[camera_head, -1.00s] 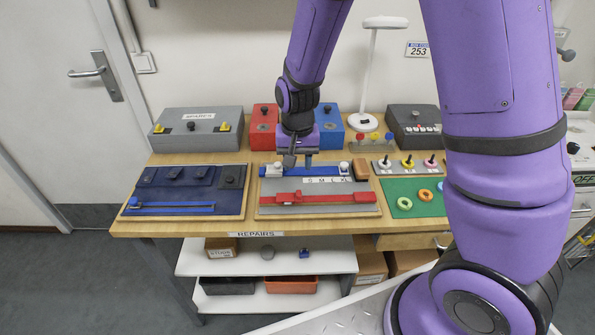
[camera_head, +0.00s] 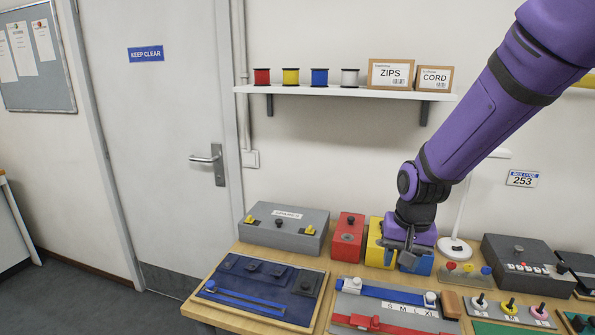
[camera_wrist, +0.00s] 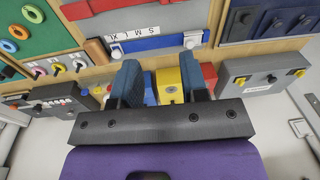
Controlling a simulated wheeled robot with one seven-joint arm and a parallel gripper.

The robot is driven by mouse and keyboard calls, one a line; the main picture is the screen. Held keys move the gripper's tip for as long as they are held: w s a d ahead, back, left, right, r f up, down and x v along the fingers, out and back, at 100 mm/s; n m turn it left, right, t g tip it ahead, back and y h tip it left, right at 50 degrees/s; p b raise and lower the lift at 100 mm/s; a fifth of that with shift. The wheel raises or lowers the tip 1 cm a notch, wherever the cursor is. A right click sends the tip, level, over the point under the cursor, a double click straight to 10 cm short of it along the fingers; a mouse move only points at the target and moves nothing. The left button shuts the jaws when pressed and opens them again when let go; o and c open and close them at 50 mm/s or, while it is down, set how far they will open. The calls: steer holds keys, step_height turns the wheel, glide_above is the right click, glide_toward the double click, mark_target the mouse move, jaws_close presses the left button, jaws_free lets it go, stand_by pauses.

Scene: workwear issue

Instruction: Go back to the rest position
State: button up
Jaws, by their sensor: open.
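My gripper (camera_head: 404,256) is open and empty, raised above the back of the workbench, in front of the yellow box (camera_head: 376,243) and blue box (camera_head: 422,266). It hides part of both. In the wrist view the two blue-grey fingers of my gripper (camera_wrist: 160,78) stand apart with nothing held between them; the yellow box (camera_wrist: 168,90) shows behind the gap. The grey size board (camera_head: 345,309), with a blue strip (camera_head: 385,291) and a red strip (camera_head: 375,324), lies on the bench below.
A red box (camera_head: 347,236) and a grey box (camera_head: 285,227) stand left of my gripper. A lamp (camera_head: 455,247) and a dark control box (camera_head: 525,262) stand to its right. A shelf (camera_head: 345,94) with spools and cartons hangs above. The wall between shelf and boxes is clear.

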steer(key=s+d+r+n+t, duration=0.1)
steer(key=s+d+r, duration=0.3)
steer(key=s+r, duration=0.5)
steer(key=s+d+r+n+t, duration=0.1)
steer(key=s+d+r+t, duration=0.2)
steer(key=s+r, duration=0.7)
steer(key=shift+s+d+r+n+h, duration=0.15)
steer(key=shift+s+d+n+h, duration=0.2)
steer(key=shift+s+d, duration=0.3)
